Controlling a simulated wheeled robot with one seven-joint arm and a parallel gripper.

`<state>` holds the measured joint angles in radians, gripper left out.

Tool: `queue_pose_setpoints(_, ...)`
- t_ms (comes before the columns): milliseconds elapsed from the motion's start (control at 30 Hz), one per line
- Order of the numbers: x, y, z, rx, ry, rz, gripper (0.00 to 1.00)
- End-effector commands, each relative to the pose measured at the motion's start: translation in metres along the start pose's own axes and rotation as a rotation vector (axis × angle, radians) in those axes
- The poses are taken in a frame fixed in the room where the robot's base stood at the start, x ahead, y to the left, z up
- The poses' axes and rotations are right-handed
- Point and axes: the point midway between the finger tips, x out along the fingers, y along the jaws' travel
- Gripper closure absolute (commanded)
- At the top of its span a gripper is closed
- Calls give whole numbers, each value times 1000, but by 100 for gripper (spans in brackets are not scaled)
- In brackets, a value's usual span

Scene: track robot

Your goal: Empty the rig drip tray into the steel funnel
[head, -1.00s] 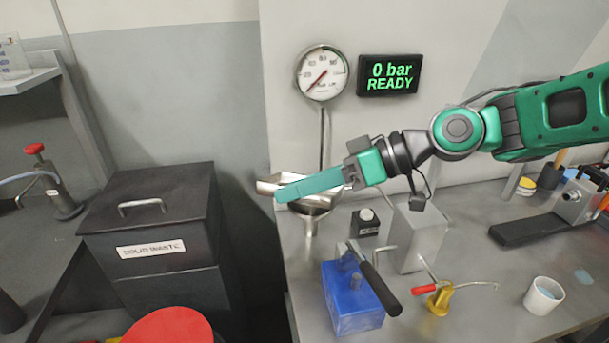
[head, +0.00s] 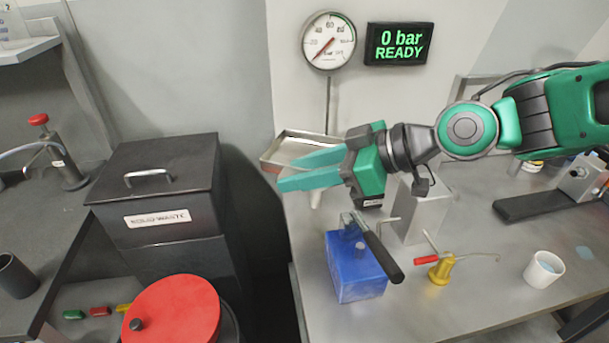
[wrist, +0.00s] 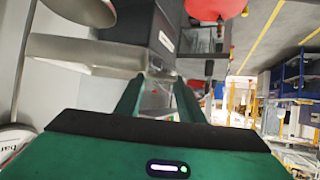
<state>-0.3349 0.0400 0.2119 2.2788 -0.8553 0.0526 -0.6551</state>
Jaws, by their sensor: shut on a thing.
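The shallow steel drip tray (head: 283,148) is at the left end of the bench in the head view, with its inside partly visible. My gripper (head: 290,172) is shut on the tray, its green fingers crossing in front of the near side. The exact grip point is hidden in the head view. In the wrist view the tray (wrist: 75,48) shows as a pale metal band beyond my fingers (wrist: 158,92). The steel funnel is mostly hidden behind my fingers and the tray in the head view. I cannot tell whether liquid is in the tray.
A pressure gauge (head: 328,41) and a display (head: 398,44) reading 0 bar READY are on the wall behind. A blue block (head: 352,270) with a black-handled lever stands below my gripper. A black solid waste bin (head: 165,190) and a red lid (head: 172,312) are left, across a gap.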

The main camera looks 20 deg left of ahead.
Motion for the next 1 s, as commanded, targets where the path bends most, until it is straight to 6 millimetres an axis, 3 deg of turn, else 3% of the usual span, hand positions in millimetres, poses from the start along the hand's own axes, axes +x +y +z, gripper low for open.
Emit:
queue_pose_setpoints(433,-13,0,-25,0,1,0,91)
queue_pose_setpoints(1000,-16,0,-28,1,0,0,91)
